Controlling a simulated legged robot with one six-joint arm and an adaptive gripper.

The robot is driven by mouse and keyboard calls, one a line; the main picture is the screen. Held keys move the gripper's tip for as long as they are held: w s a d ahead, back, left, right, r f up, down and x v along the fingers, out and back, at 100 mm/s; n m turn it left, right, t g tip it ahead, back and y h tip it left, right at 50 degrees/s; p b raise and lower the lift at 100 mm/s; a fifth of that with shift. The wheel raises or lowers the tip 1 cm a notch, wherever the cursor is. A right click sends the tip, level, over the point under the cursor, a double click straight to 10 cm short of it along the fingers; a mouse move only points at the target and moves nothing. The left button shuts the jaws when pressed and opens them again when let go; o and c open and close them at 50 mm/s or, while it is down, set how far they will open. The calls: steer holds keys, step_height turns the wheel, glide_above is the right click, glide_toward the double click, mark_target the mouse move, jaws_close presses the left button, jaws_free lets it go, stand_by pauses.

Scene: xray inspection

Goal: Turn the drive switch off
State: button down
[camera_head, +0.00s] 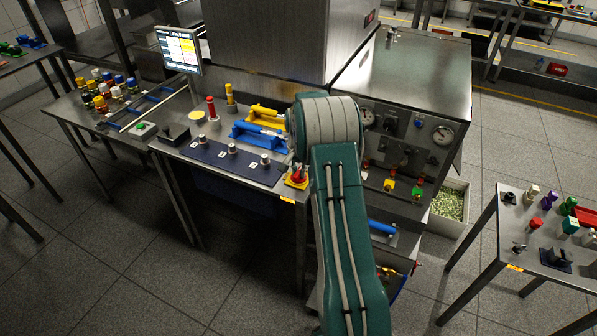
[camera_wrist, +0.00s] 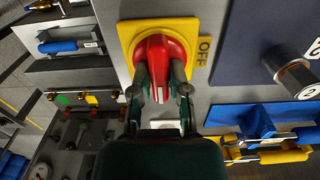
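The drive switch is a red rotary handle (camera_wrist: 160,60) on a square yellow plate (camera_wrist: 189,35). The word OFF stands on the plate's right side in the wrist view. In the head view the red switch (camera_head: 297,176) is at the front right corner of the steel bench, partly hidden by my arm. In the wrist view my gripper (camera_wrist: 162,82) has one finger on each side of the red handle. Whether the fingers press on it or stand a little clear, I cannot tell. In the head view my arm hides the gripper.
A gauge cabinet (camera_head: 415,80) stands to the right. A side table (camera_head: 530,245) is at far right.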

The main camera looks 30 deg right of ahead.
steer(key=shift+n, duration=0.4)
steer(key=n, duration=0.3)
steer(key=shift+n, duration=0.3)
steer(key=n, duration=0.4)
steer(key=shift+a+f+n, duration=0.1)
steer(key=shift+n, duration=0.2)
steer(key=n, duration=0.4)
steer(key=shift+n, duration=2.5)
steer(key=c, duration=0.6)
jaws_free()
